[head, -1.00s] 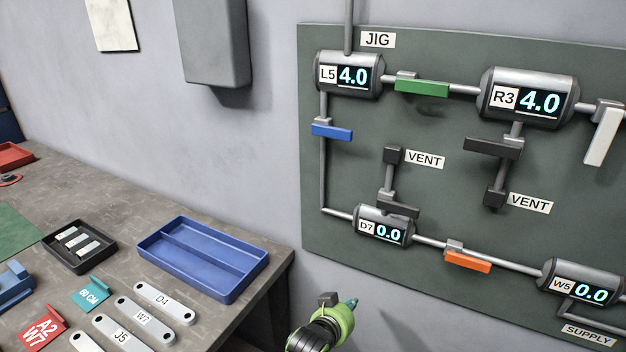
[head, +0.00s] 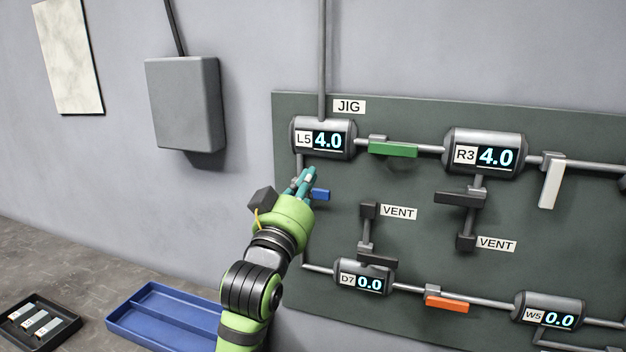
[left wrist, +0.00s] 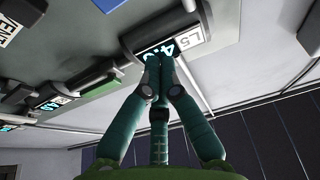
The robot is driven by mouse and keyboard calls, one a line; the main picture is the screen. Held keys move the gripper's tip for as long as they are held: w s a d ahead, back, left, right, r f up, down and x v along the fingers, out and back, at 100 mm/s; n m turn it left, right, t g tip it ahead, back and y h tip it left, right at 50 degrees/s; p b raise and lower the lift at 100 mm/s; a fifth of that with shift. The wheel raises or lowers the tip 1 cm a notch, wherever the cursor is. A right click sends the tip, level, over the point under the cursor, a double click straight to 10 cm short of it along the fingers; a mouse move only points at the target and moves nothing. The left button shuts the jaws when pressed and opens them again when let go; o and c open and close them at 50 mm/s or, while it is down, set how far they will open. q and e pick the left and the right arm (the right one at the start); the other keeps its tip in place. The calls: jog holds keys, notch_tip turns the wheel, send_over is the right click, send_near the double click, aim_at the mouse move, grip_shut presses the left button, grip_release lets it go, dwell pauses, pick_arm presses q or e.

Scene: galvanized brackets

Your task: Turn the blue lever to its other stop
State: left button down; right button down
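The blue lever (head: 321,194) sits on the vertical pipe below the L5 gauge (head: 323,139). Its free end points right, and its left part is hidden behind my left gripper. My left gripper (head: 306,178) is in front of that pipe, just up and left of the visible lever end. In the left wrist view its teal fingers (left wrist: 159,62) come together at the tips, with nothing seen between them, in front of the L5 gauge (left wrist: 186,40). There the blue lever (left wrist: 105,4) shows only at the top edge, apart from the fingertips. My right gripper is not in view.
A green lever (head: 392,149) lies along the pipe right of L5. Black levers by the vents, a white lever (head: 551,184) and an orange lever (head: 447,304) are on the same board (head: 420,240). A grey wall box (head: 185,105) is at upper left. A blue tray (head: 118,318) is below.

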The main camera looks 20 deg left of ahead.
pick_arm(q)
jog(key=p+x, duration=0.1)
jog(key=x, duration=0.2)
jog(key=shift+w+r, duration=0.3)
jog(key=shift+w, duration=0.05)
jog(key=shift+f+p, duration=0.55)
jog(key=shift+f, duration=1.6)
jog(key=shift+w, duration=0.15)
jog(key=shift+w+f, duration=0.1)
jog(key=shift+f, duration=0.05)
